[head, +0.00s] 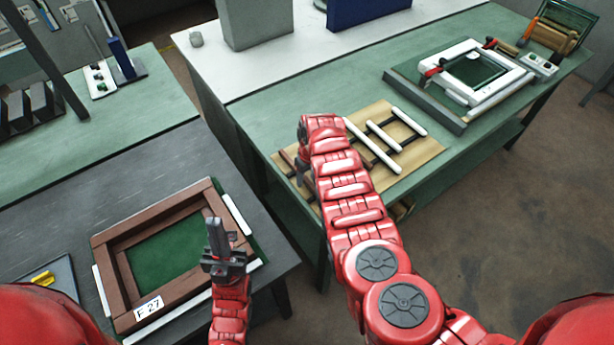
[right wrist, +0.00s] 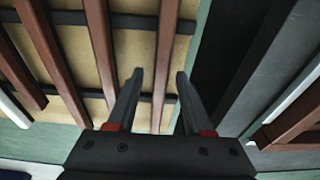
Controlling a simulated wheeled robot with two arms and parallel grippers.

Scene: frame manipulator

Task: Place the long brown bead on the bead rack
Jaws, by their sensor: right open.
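The bead rack, a light wooden board with dark cross bars (head: 425,155), lies on the green bench. White strips lie on its right part in the head view. In the right wrist view several long brown beads (right wrist: 103,50) lie across the rack's dark bars (right wrist: 130,20). My right gripper (right wrist: 155,92) is open above the rack's edge. The outermost brown bead (right wrist: 168,45) shows between its fingers, apart from both. In the head view my right arm hides part of the rack. My left gripper (head: 215,235) points up in front of the brown frame; its finger gap is unclear.
A brown frame labelled F 27 (head: 115,270) with a green centre lies on the dark table at left. A white frame on a fixture (head: 510,80) stands on the green bench. A gap separates the two tables.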

